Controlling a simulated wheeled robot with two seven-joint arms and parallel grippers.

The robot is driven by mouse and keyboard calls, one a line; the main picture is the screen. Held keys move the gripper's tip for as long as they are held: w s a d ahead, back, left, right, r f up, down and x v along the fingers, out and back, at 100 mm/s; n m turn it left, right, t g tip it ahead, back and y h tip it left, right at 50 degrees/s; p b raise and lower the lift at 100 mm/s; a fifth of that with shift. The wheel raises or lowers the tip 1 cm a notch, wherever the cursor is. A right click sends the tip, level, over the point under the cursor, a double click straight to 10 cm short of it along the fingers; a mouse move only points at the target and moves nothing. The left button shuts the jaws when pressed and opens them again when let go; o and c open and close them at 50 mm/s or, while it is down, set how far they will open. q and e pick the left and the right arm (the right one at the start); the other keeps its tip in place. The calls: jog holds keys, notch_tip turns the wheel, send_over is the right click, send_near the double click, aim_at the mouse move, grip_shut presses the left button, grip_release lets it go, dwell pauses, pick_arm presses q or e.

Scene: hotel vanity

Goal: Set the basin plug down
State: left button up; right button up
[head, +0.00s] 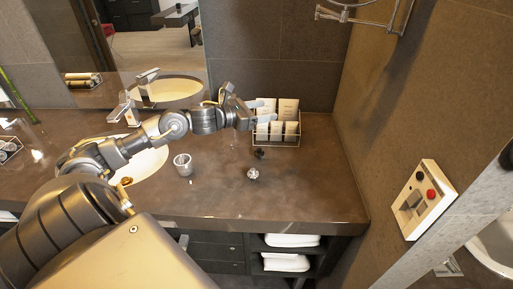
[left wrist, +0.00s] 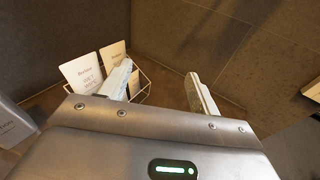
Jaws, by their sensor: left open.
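A small shiny silver piece (head: 253,174), which looks like the basin plug, rests on the brown counter (head: 310,190) right of a grey cup. My left gripper (head: 262,113) is above the counter, behind the silver piece and in front of the wire rack. Its two fingers are spread. In the left wrist view, my left gripper (left wrist: 160,88) is open with nothing between its fingertips. The silver piece does not show there. My right gripper is not in view.
A wire rack (head: 277,146) of cards stands by the back wall; its cards (left wrist: 85,80) show in the left wrist view. A grey cup (head: 183,164) stands near the white basin (head: 150,160). A small dark object (head: 259,153) lies before the rack. The counter's right front is clear.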

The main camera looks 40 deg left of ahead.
pick_arm(q)
jog(key=w+d+r+g+h+p, duration=0.1)
jog(key=w+d+r+g+p, duration=0.2)
jog(key=d, duration=0.5)
jog(key=n+g+y+p, duration=0.1)
jog(key=n+g+y, duration=0.7)
send_near(259, 149)
jog(key=x, duration=0.2)
jog(key=b+x, duration=0.1)
jog(key=d+b+x, duration=0.1)
jog(key=x, duration=0.1)
jog(key=shift+f, duration=0.4)
jog(key=shift+a+x, duration=0.2)
jog(key=shift+x, duration=0.65)
jog(key=shift+a+x, duration=0.2)
jog(key=shift+x, duration=0.65)
jog(key=shift+a+x, duration=0.2)
jog(key=shift+x, duration=0.65)
jog(key=shift+w+r, duration=0.1)
jog(key=shift+r, duration=0.1)
